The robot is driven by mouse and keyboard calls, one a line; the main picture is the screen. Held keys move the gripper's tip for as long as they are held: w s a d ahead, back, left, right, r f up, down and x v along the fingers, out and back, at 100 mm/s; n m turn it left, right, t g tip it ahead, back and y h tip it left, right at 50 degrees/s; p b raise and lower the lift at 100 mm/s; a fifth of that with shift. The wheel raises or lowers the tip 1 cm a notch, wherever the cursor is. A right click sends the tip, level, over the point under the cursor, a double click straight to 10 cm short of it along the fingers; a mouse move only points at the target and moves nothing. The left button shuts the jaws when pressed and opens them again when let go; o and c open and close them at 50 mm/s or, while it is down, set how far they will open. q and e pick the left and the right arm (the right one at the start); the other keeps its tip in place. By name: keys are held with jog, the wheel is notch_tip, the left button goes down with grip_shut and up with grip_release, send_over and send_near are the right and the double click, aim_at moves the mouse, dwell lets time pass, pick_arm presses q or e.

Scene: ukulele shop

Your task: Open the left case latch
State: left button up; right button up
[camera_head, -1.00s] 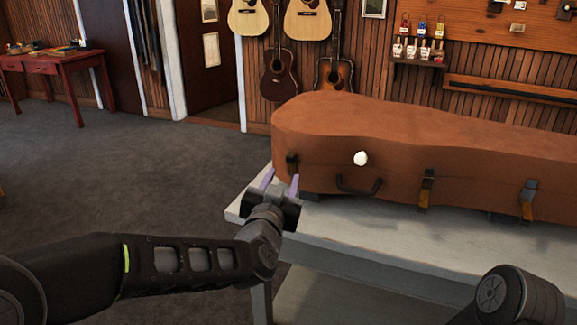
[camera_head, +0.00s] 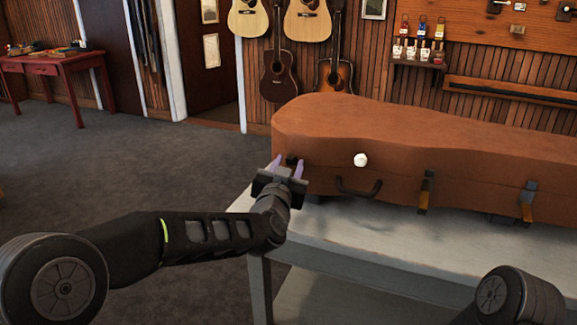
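A brown guitar case (camera_head: 400,140) lies shut on a grey table (camera_head: 350,228). Its front has a dark handle (camera_head: 358,188), a white round spot (camera_head: 360,160) and several latches. The left latch (camera_head: 291,160) is mostly hidden behind my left gripper (camera_head: 287,166). The middle latch (camera_head: 425,190) and the right latch (camera_head: 527,200) show clearly. My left gripper's purple fingers are apart, with a gap between them, at the case's front left end. I cannot tell whether they touch the latch. Of my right arm only a link shows at the lower right; its gripper is out of view.
A red table (camera_head: 55,68) with small items stands far left. Guitars (camera_head: 335,75) hang on the wood wall behind the case. A small shelf (camera_head: 419,62) with bottles is at the upper right. The grey floor (camera_head: 130,165) to the left is clear.

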pick_arm(q)
grip_shut()
pick_arm(e)
jog(key=shift+f, duration=0.1)
dwell(0.3)
